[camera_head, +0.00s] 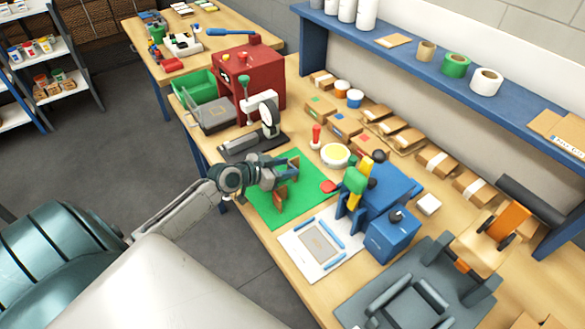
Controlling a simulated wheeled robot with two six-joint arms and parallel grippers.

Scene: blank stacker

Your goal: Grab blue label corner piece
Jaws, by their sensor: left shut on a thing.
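My left gripper (287,177) reaches in from the left and is low over the green mat (262,210). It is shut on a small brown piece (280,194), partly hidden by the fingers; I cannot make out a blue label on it. Another brown part (294,163) shows just behind the fingers, and I cannot tell whether it belongs to the same piece. My right gripper is out of view.
A blue machine (392,190) with a green and yellow head stands right of the mat. A white board with blue strips (318,242) lies in front. A black-based stand (254,144) and red press (250,75) are behind. A blue shelf (420,70) runs along the wall.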

